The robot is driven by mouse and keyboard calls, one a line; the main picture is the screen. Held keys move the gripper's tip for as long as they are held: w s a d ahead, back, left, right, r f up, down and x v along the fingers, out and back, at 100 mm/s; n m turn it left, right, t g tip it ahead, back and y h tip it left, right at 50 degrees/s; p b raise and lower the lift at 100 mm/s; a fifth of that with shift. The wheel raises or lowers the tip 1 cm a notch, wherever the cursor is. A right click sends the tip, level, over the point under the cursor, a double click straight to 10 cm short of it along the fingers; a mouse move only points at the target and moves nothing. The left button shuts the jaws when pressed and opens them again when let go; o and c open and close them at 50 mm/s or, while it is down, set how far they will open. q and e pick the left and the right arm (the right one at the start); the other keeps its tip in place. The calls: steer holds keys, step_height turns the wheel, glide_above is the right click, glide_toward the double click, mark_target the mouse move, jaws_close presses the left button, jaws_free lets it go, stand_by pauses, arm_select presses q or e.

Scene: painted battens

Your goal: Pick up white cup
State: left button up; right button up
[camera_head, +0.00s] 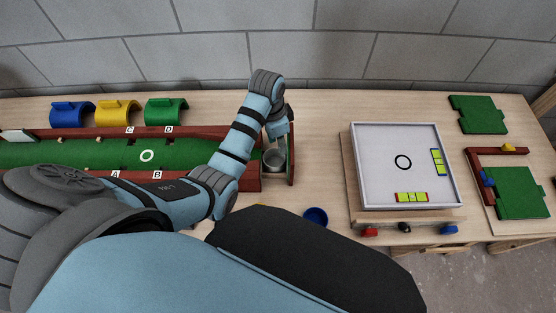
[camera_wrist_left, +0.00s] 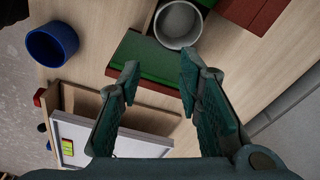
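The white cup (camera_head: 274,158), greyish in this light, stands at the right end of the long green tray (camera_head: 190,157) with red-brown walls. My right gripper is not in view.
A blue cup (camera_head: 316,217) stands near the table's front edge. A white-topped board (camera_head: 385,195) with yellow-green pieces is to the right, beside green panels (camera_head: 478,114). Blue, yellow and green arches (camera_head: 166,111) stand behind the tray. Bare wood lies between tray and board.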

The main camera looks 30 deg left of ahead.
arm_select(q)
steer(key=b, duration=0.2)
glide_above(278, 172)
step_height(278, 172, down, 6)
steer(key=f, duration=0.2)
steer(key=f+b, duration=0.1)
steer(key=f, duration=0.1)
steer(key=f+b, duration=0.1)
steer(key=f, duration=0.1)
steer(key=shift+w+a+f, duration=0.15)
steer(key=shift+w+a, duration=0.05)
steer(key=shift+w, duration=0.1)
steer(key=shift+s, duration=0.15)
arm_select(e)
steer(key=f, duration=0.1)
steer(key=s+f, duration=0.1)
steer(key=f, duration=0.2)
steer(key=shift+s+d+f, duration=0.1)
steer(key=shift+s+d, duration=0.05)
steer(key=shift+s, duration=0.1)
arm_select(q)
steer(key=shift+r, duration=0.2)
steer(key=shift+c, duration=0.9)
jaws_close()
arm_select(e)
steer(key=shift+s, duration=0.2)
